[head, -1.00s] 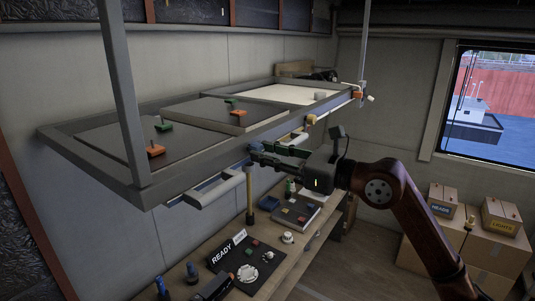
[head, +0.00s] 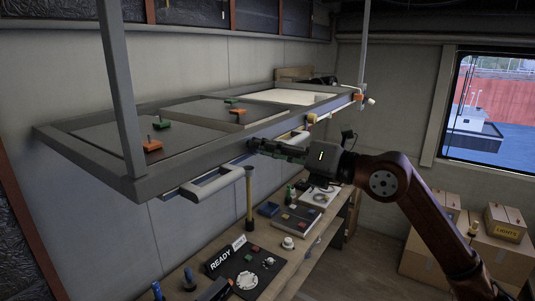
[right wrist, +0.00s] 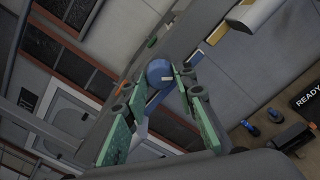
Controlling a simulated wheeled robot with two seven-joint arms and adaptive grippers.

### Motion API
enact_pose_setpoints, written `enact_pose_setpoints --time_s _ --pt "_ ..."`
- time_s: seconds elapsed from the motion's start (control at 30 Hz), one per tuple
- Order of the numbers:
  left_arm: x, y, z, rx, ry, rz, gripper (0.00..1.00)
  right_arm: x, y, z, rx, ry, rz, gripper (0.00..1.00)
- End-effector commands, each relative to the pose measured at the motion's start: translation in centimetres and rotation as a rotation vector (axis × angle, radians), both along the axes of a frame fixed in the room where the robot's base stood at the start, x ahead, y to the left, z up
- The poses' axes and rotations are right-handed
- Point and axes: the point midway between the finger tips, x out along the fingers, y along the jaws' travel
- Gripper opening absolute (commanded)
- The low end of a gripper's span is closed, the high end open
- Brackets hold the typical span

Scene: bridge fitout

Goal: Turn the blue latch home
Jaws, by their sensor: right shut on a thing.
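The blue latch (right wrist: 158,72) shows in the right wrist view as a round blue knob with a pale mark on its face, on the grey frame. My right gripper (right wrist: 172,78) has its green-padded fingers on either side of this knob and is shut on it. In the head view my right gripper (head: 256,146) reaches in from the right to the front rail of the hanging grey frame (head: 185,172). The latch is hidden behind the fingers there, and I cannot tell its exact angle. My left gripper is not in view.
A pale handle bar (head: 215,185) hangs under the frame, left of the gripper. The workbench (head: 300,262) holds a black READY panel (head: 243,268) and several small parts. Boxes (head: 490,250) stand at right.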

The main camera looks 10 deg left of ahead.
Motion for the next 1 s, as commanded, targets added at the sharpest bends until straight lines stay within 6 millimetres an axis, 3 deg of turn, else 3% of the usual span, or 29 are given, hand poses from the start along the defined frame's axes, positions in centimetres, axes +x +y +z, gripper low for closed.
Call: enact_pose_setpoints --time_s 0.6,1.0 --pt "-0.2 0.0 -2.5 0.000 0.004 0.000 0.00 0.1 -0.1 0.0 0.242 0.484 -0.002 0.01" --pt "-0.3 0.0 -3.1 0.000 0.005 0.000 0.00 0.1 -0.1 0.0 0.317 0.637 -0.001 0.01"
